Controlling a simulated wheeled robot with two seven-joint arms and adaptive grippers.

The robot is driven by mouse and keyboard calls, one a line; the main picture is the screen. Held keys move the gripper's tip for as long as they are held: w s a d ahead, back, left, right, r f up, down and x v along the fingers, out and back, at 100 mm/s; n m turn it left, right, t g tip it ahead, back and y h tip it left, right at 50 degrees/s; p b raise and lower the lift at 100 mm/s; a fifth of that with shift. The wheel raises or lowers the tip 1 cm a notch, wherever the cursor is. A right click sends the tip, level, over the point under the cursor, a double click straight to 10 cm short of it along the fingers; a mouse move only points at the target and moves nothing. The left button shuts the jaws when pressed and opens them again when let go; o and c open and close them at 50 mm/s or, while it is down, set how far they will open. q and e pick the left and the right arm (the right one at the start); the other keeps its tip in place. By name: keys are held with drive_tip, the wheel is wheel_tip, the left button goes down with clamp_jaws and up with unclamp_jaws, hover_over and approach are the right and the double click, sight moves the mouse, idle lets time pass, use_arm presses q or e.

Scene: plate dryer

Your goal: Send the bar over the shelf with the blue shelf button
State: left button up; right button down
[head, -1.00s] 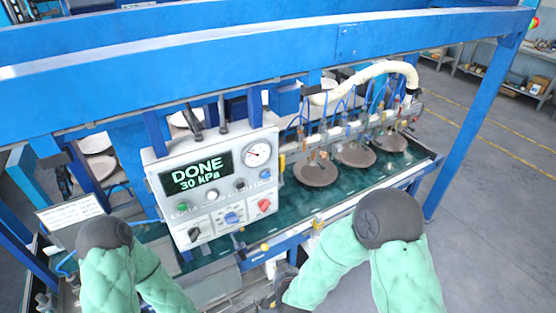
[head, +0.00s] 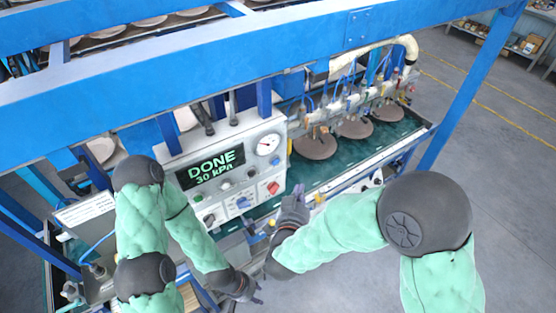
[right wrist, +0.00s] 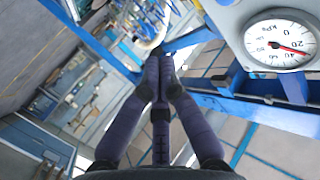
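The white control panel (head: 180,160) shows "DONE 30 kPa" on its display (head: 212,170). A small blue button (head: 275,161) sits at the right end of its upper button row, below the gauge (head: 268,145). A larger blue knob (head: 243,203) is lower down. The bar (head: 345,107) with cups and hoses is right of the panel, above brown plates. My right gripper (head: 297,194) is just right of the panel's lower right corner, apart from the blue button. In the right wrist view its fingertips (right wrist: 159,62) meet with nothing between. My left gripper (head: 250,292) is low, below the panel; its fingers are unclear.
Brown plates (head: 315,146) lie on a green surface (head: 300,180) right of the panel. A blue frame beam (head: 250,55) crosses above, and a blue post (head: 470,90) stands at right. More plates (head: 105,32) show on a rack at upper left. Open floor is at lower right.

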sight(275, 161)
drive_tip(key=w+a, duration=0.5)
drive_tip(key=w, duration=0.2)
idle(0.6)
drive_tip(key=shift+w+a, duration=0.15)
idle(1.2)
drive_tip(key=shift+w+a, duration=0.2)
drive_tip(key=shift+w, duration=0.05)
